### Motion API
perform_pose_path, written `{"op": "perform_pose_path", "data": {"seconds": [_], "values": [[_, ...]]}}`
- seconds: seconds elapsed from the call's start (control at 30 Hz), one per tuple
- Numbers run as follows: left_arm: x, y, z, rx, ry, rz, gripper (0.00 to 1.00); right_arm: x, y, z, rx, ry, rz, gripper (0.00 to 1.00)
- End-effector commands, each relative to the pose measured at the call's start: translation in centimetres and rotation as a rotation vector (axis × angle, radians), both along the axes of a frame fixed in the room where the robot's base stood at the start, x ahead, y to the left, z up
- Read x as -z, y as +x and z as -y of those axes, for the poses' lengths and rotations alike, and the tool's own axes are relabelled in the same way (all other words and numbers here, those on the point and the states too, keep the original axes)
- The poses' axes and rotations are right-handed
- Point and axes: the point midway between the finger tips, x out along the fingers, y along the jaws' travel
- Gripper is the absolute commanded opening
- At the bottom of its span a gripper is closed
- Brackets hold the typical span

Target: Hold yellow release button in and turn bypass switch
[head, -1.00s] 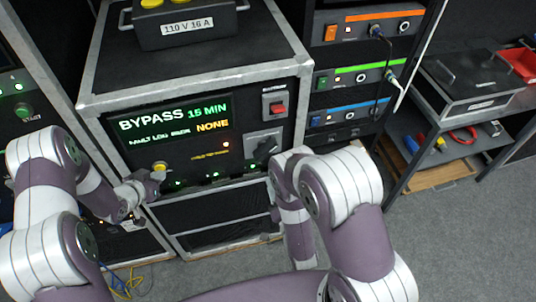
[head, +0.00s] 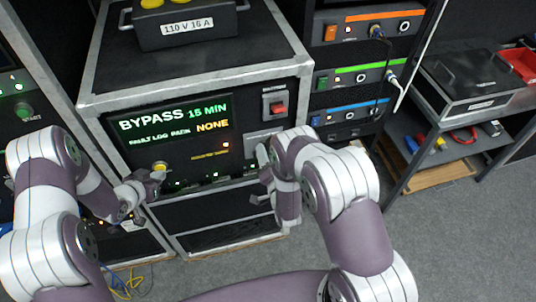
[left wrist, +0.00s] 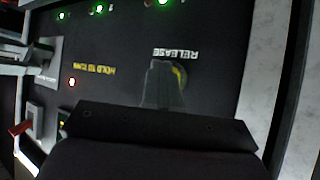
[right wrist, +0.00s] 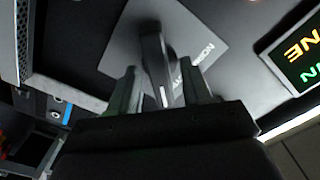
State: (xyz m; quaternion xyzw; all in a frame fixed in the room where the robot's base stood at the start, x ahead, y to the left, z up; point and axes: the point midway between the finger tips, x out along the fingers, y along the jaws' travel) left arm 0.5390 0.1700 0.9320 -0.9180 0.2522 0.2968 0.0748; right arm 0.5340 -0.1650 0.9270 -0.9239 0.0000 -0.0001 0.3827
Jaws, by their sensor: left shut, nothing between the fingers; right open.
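The yellow release button (head: 159,166) is low on the left of the black panel; in the left wrist view its yellow edge (left wrist: 181,75) shows behind my fingers, under the word RELEASE. My left gripper (head: 150,178) is shut, its tips (left wrist: 163,72) against or just in front of the button. I cannot tell how far in the button is. The bypass switch is a dark handle (right wrist: 154,58) on a grey plate (right wrist: 187,35). My right gripper (right wrist: 160,82) is open, one finger on each side of the handle, with gaps visible.
The display (head: 175,122) reads BYPASS 15 MIN, with NONE below. A red rocker switch (head: 278,104) sits above the bypass plate. A 110 V box (head: 185,25) stands on top of the case. Rack units with cables (head: 360,75) stand right. Open floor (head: 455,235) lies at right.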

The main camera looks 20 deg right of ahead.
Motion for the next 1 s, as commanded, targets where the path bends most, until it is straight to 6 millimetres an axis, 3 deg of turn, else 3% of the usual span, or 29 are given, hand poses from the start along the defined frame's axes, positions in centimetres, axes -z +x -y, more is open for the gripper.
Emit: {"op": "perform_pose_path", "data": {"seconds": [0.07,0.2,0.23,0.67,1.0], "values": [[-0.05,0.05,-0.02,-0.001,0.0,0.001,0.0,0.0,-0.01,0.0,0.0,0.0,0.0,0.49],[-0.06,0.06,-0.01,-0.001,-0.001,0.002,0.0,0.0,-0.03,0.0,0.0,0.0,0.0,0.03],[-0.05,0.05,-0.02,-0.001,0.0,0.001,0.0,0.0,-0.03,0.0,0.0,0.0,0.0,0.0],[-0.04,0.06,-0.01,-0.001,0.0,0.001,0.0,-0.02,-0.03,-0.04,0.0,-0.074,0.0,0.0],[-0.03,0.05,-0.02,-0.001,0.0,0.001,0.0,-0.07,-0.02,-0.11,0.0,-0.347,0.0,0.0]]}}
